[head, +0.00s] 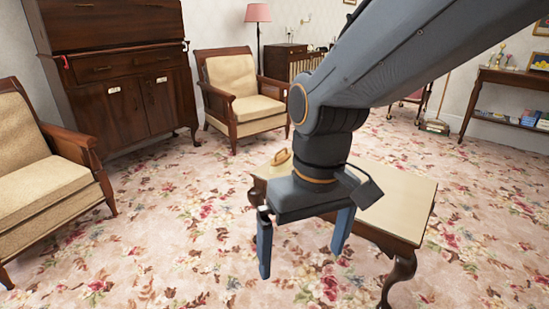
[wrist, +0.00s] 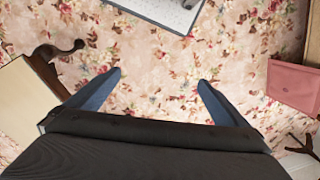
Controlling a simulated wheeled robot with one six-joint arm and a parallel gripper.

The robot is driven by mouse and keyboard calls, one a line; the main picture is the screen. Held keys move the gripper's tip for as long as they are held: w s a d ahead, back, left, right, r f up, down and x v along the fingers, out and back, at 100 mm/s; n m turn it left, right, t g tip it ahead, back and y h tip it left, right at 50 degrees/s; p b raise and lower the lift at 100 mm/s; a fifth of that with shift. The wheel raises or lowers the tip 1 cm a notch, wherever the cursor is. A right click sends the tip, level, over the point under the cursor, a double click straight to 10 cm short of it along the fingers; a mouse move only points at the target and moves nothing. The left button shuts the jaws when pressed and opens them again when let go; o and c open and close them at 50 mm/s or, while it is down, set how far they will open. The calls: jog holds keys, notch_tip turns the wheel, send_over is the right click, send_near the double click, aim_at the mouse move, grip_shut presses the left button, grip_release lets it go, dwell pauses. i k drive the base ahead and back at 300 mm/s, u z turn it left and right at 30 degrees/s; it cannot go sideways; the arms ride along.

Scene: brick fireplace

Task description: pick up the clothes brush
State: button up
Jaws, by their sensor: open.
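My gripper (head: 301,262) is open and empty, pointing down in front of the low table (head: 405,205). My arm and gripper hide much of the tabletop. In the wrist view the table (wrist: 20,112) shows at the left edge, with no brush visible on it.
Armchairs stand at the left (head: 40,185) and the back (head: 243,95), by a dark cabinet (head: 120,75). A side table (head: 510,78) is at the right. The wrist view shows a pink box (wrist: 293,85) and a pale grey panel (wrist: 165,10). Open carpet surrounds the low table.

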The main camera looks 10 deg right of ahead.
aim_at(281, 162)
jog(key=u, duration=0.4)
jog(key=i, duration=1.75)
jog(key=z, duration=0.15)
